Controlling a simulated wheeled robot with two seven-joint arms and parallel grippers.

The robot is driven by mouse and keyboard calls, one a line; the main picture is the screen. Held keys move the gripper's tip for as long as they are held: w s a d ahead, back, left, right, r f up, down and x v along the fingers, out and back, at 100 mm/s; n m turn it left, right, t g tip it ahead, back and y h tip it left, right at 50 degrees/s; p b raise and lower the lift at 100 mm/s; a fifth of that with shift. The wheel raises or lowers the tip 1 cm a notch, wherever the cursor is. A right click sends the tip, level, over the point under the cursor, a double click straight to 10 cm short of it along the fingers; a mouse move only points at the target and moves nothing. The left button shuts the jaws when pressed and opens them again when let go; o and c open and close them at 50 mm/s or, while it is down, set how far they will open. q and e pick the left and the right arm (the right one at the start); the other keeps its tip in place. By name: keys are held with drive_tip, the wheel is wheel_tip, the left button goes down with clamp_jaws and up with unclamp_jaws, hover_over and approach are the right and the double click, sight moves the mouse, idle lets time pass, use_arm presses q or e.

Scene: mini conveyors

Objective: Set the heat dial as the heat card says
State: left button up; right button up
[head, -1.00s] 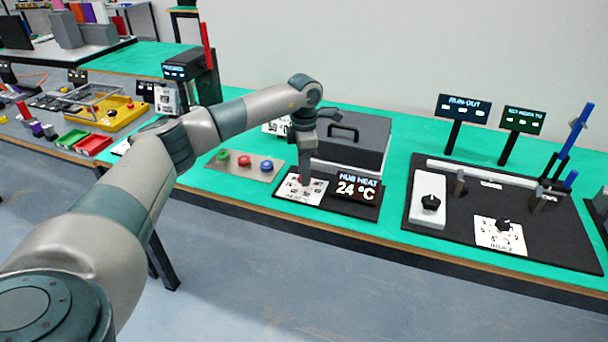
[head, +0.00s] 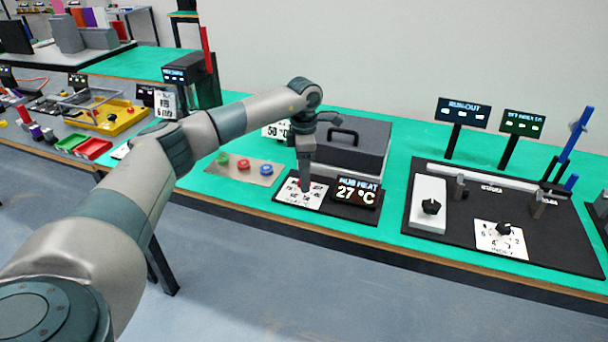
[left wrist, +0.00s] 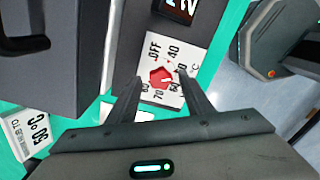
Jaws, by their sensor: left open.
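The heat dial is a red knob (left wrist: 160,77) on a white plate (head: 292,195) marked OFF, 40, 60, 70 and other numbers. My left gripper (head: 304,187) points down over the plate and hides most of the knob in the head view. In the left wrist view its open fingers (left wrist: 158,84) stand on either side of the knob, with gaps visible. Which mark the knob points at is unclear. The heat card (left wrist: 28,134) reads 50 °C and appears inverted in the wrist view; it is partly hidden by my arm in the head view (head: 274,130). My right gripper is out of view.
A display (head: 355,191) beside the dial reads HUB HEAT 27 °C. A dark lidded box (head: 360,145) with a handle stands right behind. A button panel (head: 240,169) lies to the left, and a black conveyor board (head: 450,235) to the right.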

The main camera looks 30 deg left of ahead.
use_arm(q)
drive_tip(key=shift+r, duration=0.8)
wheel_tip(320, 180, up, 16)
drive_tip(key=b, duration=0.2)
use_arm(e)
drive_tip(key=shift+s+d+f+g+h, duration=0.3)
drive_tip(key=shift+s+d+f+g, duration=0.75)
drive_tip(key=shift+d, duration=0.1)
use_arm(q)
drive_tip(key=shift+f, duration=0.15)
